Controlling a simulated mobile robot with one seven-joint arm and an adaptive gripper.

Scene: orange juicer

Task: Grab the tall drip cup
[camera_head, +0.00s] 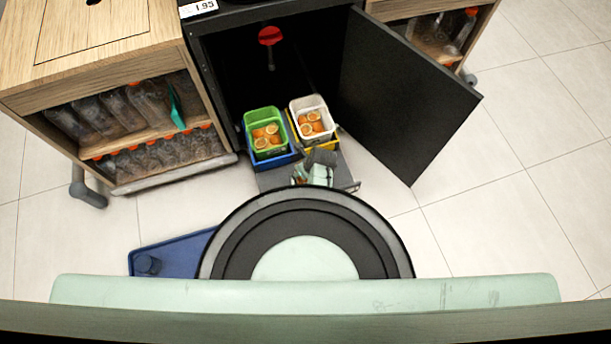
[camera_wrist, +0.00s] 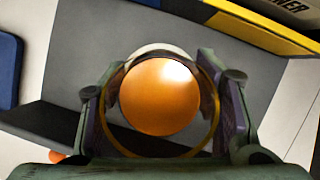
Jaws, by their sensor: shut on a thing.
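In the wrist view, a round, open-topped cup (camera_wrist: 160,145), which I take for the tall drip cup, stands between my fingers. Its rim is thin and amber, and a smooth, glossy orange round shape fills its middle; I cannot tell whether that is a fruit or liquid. My gripper (camera_wrist: 160,100) is shut on the cup, with one finger against each side. Its height and base are hidden from this angle. In the head view, my gripper (camera_head: 315,172) is small, in front of the open cabinet and over the grey pulled-out shelf (camera_head: 275,180); the cup cannot be made out there.
A green basket (camera_head: 247,118) and a white basket (camera_head: 295,108) with orange slices sit in blue and yellow bins. The black cabinet door (camera_head: 405,95) stands open at right. A wooden bottle cabinet (camera_head: 95,70) is at left. Tiled floor (camera_head: 510,190) is clear at right.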

